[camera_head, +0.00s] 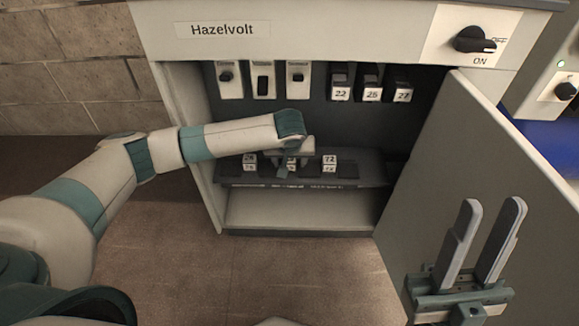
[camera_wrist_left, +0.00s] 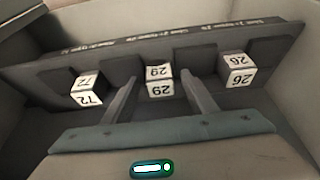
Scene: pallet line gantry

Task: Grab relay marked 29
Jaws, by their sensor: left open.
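The relay marked 29 (camera_wrist_left: 159,80) stands in the middle of the lower shelf row in the open cabinet, its label upside down in the left wrist view. In the head view it is mostly hidden behind my left gripper (camera_head: 290,167). My left gripper is open, and its two fingers (camera_wrist_left: 159,90) reach toward the relay, one on each side, with gaps visible. I cannot tell how deep they reach. My right gripper (camera_head: 492,203) is open and empty at the lower right, in front of the cabinet door.
Relays marked 26 (camera_head: 249,161) and 72 (camera_head: 329,161) flank it closely. Relays 22 (camera_head: 341,94), 25 (camera_head: 372,94) and 27 (camera_head: 402,96) hang above, beside several breakers (camera_head: 263,82). The cabinet door (camera_head: 480,160) stands open on the right. The rotary switch (camera_head: 474,40) is above.

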